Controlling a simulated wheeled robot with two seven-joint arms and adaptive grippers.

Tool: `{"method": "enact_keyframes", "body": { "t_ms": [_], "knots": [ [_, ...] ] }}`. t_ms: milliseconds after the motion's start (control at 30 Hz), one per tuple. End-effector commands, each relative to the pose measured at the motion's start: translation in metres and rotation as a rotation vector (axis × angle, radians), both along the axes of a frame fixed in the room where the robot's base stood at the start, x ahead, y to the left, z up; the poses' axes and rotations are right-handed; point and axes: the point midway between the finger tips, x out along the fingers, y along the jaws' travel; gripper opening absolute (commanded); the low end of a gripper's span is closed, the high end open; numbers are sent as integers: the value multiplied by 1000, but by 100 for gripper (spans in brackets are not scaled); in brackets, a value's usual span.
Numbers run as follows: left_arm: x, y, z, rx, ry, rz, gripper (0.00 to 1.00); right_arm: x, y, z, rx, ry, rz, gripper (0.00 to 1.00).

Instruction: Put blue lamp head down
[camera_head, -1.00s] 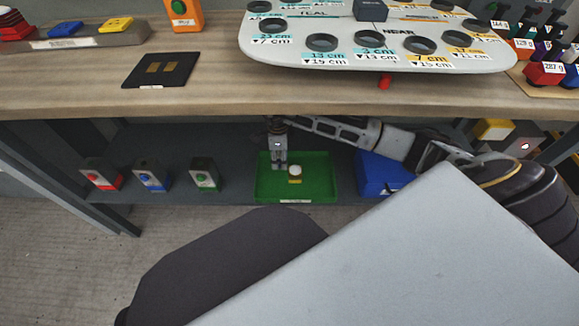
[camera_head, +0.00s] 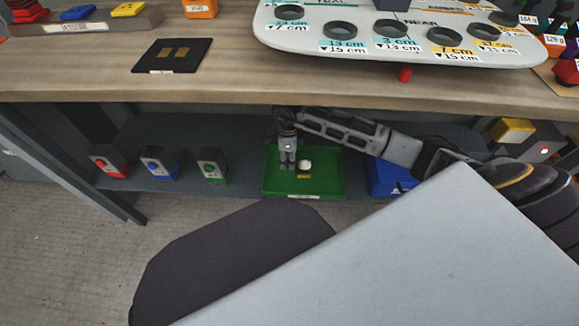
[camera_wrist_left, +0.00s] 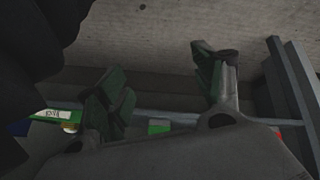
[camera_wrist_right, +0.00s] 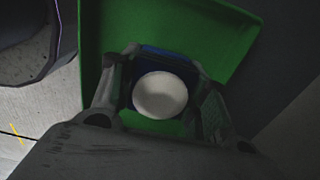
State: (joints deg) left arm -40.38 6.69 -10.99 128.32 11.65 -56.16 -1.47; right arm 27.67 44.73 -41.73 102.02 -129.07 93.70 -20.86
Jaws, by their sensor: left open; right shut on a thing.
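In the right wrist view, my right gripper (camera_wrist_right: 163,92) is shut around a blue lamp head (camera_wrist_right: 152,52) with a round white top (camera_wrist_right: 160,95). The green tray (camera_wrist_right: 215,40) lies beneath it. In the head view, my right gripper (camera_head: 288,168) points straight down over the left part of the green tray (camera_head: 330,180); its held piece is not discernible there. A yellow piece with a white top (camera_head: 304,165) stands in the tray, just right of the fingers. My left gripper (camera_wrist_left: 160,82) is open and empty in the left wrist view; it is outside the head view.
A blue bin (camera_head: 388,178) is right of the tray, partly behind my arm. The tabletop (camera_head: 240,85) overhangs the shelf.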

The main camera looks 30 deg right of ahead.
Motion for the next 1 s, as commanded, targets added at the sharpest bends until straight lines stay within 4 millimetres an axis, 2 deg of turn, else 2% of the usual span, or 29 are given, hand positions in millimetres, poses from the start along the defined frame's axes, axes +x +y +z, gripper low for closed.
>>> {"method": "enact_keyframes", "body": {
  "t_ms": [33,133,567,900,1000],
  "knots": [
    [0,-1,-6,-6,-4,3,67,0,0,-8,1,-1,-1,8],
    [0,-2,-11,-15,-14,9,67,1,0,-14,0,-1,-1,8],
    [1,-2,-12,-20,-22,12,67,0,0,-17,0,-1,0,8],
    [2,-5,-32,-47,-43,25,67,0,0,-49,1,-1,-1,8],
    [2,-6,-33,-51,-50,27,67,0,0,-53,0,-1,0,8]
  ]
}}
